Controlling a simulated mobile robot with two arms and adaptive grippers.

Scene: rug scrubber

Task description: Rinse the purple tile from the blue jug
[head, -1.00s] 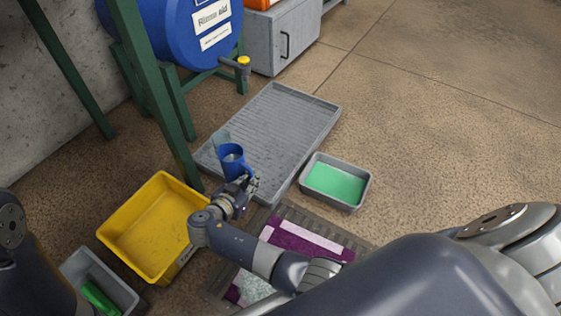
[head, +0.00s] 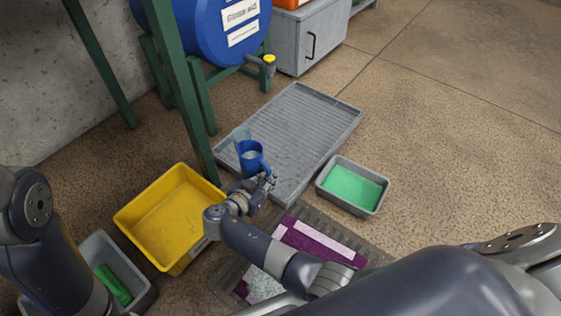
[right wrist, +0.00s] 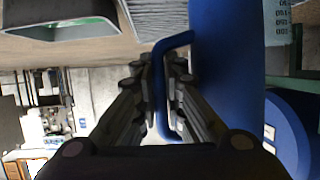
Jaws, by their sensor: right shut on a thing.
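The blue jug (head: 251,157) is held upright by its handle in my right gripper (head: 268,182), over the near left corner of the grey ribbed tray. The right wrist view shows the fingers (right wrist: 160,85) closed around the jug's handle (right wrist: 172,42), with the jug's body (right wrist: 227,80) beside them. The purple tile (head: 318,239), with pale patches, lies on a slatted grate in front of the tray, partly hidden by my right arm. My left arm shows at the left edge of the head view; its gripper is out of view.
The grey tray (head: 322,106) lies below a blue barrel (head: 200,25) with a yellow-topped tap (head: 267,61). A yellow bin (head: 143,219) stands left of my arm. A tub of green liquid (head: 375,207) stands right of the tray. A grey bin (head: 147,298) holds a green item (head: 112,284).

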